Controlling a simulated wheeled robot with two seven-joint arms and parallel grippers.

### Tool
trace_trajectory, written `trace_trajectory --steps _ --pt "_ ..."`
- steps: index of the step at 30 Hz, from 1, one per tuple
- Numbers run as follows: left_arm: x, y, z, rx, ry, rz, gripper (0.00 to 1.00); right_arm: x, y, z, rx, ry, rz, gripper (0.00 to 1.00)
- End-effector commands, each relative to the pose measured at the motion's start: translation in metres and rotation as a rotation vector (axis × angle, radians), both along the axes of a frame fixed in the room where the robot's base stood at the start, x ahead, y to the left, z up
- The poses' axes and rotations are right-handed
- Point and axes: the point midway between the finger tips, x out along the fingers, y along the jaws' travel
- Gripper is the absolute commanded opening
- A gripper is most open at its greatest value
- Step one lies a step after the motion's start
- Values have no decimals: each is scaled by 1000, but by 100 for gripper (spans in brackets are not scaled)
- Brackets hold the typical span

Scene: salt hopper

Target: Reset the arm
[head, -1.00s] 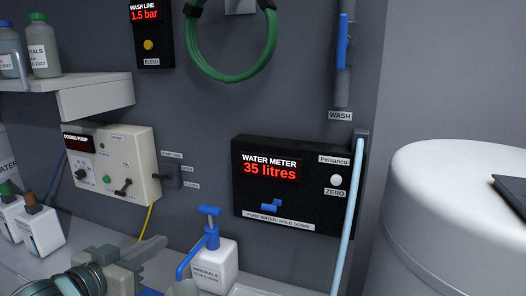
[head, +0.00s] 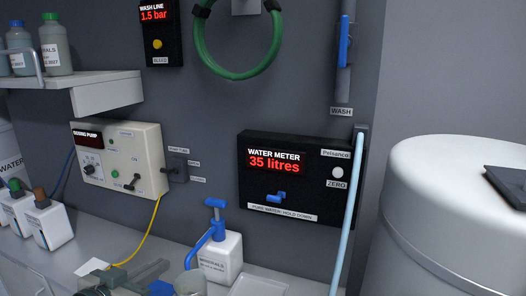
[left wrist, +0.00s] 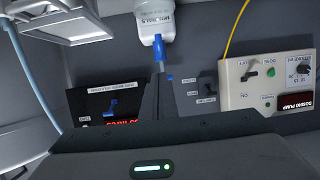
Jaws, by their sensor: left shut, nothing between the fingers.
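My left gripper (head: 140,275) shows at the bottom edge of the head view, low over the counter, partly cut off by the frame. Its fingers are shut with nothing between them. It is to the left of the white minerals bottle (head: 220,258) with the blue pump top and does not touch it. In the left wrist view the scene is upside down. My dark gripper housing with a green light fills the bottom there, and the minerals bottle (left wrist: 153,20) is at the top. My right gripper is not in view.
The water meter (head: 300,180) reads 35 litres on the wall. The dosing pump (head: 120,160) is at left, its yellow cable hanging to the counter. White bottles (head: 45,222) stand at far left, a shelf (head: 110,95) above. A pale hose (head: 350,220) hangs beside a large white drum (head: 450,220).

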Motion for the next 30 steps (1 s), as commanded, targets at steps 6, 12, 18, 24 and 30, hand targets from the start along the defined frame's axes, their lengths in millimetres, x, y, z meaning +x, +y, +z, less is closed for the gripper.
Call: trace_trajectory --steps 6,12,18,24,30 --pt "-17 -2 -54 22 91 27 0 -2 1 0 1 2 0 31" --pt "-56 -3 -132 63 239 68 0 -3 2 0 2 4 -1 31" --pt "-121 -3 -216 122 435 113 0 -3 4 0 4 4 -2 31" --pt "-195 -2 -280 180 625 140 0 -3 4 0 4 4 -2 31" --pt "-249 -3 -314 215 757 152 0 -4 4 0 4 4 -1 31"
